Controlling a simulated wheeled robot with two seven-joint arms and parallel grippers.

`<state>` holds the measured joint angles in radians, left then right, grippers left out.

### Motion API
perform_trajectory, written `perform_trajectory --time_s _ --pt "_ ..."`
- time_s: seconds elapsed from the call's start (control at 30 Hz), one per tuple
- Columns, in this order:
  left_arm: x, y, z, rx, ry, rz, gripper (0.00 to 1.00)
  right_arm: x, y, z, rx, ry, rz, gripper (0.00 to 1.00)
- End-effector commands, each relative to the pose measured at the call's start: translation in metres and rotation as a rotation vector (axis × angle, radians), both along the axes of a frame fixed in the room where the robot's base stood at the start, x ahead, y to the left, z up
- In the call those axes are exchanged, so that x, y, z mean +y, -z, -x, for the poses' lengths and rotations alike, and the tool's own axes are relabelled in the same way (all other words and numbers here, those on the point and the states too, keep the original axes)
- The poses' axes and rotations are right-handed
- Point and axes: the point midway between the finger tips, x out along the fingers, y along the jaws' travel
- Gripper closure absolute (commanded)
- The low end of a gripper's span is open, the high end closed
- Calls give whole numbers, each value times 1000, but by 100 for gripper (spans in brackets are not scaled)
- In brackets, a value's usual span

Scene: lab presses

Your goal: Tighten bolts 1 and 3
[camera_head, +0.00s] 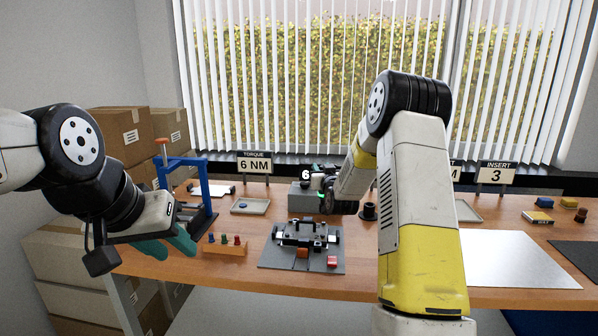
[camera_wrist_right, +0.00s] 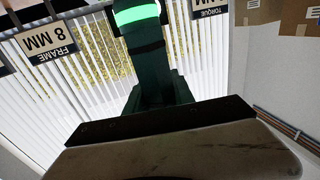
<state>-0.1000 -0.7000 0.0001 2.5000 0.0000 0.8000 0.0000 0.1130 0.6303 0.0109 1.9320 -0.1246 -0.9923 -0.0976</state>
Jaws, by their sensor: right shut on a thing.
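The black fixture (camera_head: 307,234) sits on a grey mat (camera_head: 275,258) at the front middle of the table; its bolts and their numbers are too small to tell apart. My right gripper (camera_head: 326,192) is behind and above the fixture, near a grey block (camera_head: 301,202), partly hidden by my forearm. It is shut on a dark tool with a glowing green ring (camera_wrist_right: 137,13), seen in the right wrist view. A "6" shows beside the tool in the head view. My left gripper (camera_head: 172,246) has teal fingers apart and empty, left of the small wooden rack (camera_head: 226,249).
The rack holds several coloured pieces. A blue frame press (camera_head: 205,190) stands at the left, near a tray (camera_head: 250,207) under the "TORQUE 6 NM" sign (camera_head: 254,163). An orange piece and a red block (camera_head: 332,262) are on the mat. A pale plate (camera_head: 515,258) lies right.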

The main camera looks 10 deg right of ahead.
Motion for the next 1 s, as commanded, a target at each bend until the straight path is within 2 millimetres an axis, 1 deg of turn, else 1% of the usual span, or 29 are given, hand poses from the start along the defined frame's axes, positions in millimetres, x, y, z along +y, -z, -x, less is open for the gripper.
perform_trajectory --time_s 0.03,0.13,0.57,0.77,1.0 --pt "0 0 0 0 0 0 64 -7 -2 2 -3 9 1 100" --pt "0 0 0 0 0 0 64 -13 -4 4 -3 16 1 100" --pt "0 0 0 0 0 0 64 -13 -1 4 -3 17 1 100" --pt "0 0 0 0 0 0 64 -13 9 4 -2 17 1 100" --pt "0 0 0 0 0 0 64 -14 29 4 -1 17 1 100"
